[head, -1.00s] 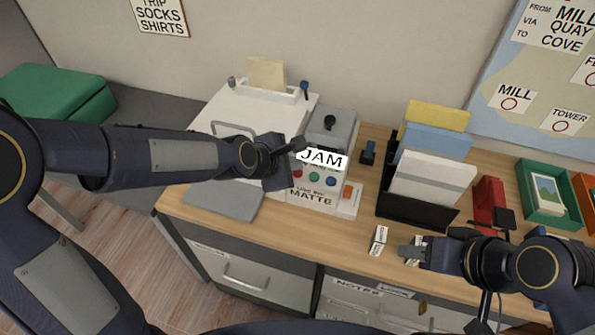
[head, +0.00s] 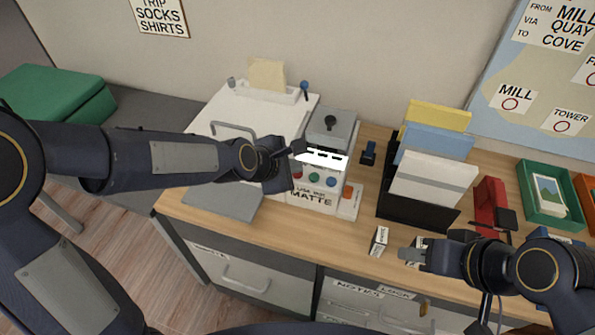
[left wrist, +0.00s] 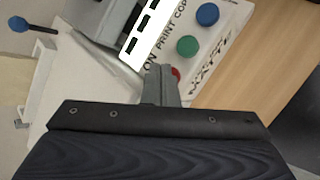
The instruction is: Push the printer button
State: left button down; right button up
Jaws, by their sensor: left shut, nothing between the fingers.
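The printer (head: 326,202) stands on the desk, with a white display (head: 322,159) showing dashes. On its front are a green button (head: 314,177), a blue button (head: 331,181) and a red button (head: 297,175). My left gripper (head: 292,150) is shut and empty at the printer's left front. In the left wrist view its fingertips (left wrist: 160,72) cover part of the red button (left wrist: 176,76); I cannot tell whether they touch it. The green button (left wrist: 188,46) and blue button (left wrist: 207,14) are clear there. My right gripper (head: 408,255) is low over the desk's front, its jaw state unclear.
A small white box (head: 379,240) lies near the front edge, and another (head: 415,247) is beside my right gripper. A black file rack (head: 408,211) stands right of the printer. A red stapler-like thing (head: 489,203) and green tray (head: 545,198) are further right.

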dwell(0.4)
pick_arm(q)
jog(key=shift+r+p, duration=0.75)
jog(key=shift+p, duration=0.1)
notch_tip(320, 180, up, 5)
jog(key=p, duration=0.5)
dwell(0.5)
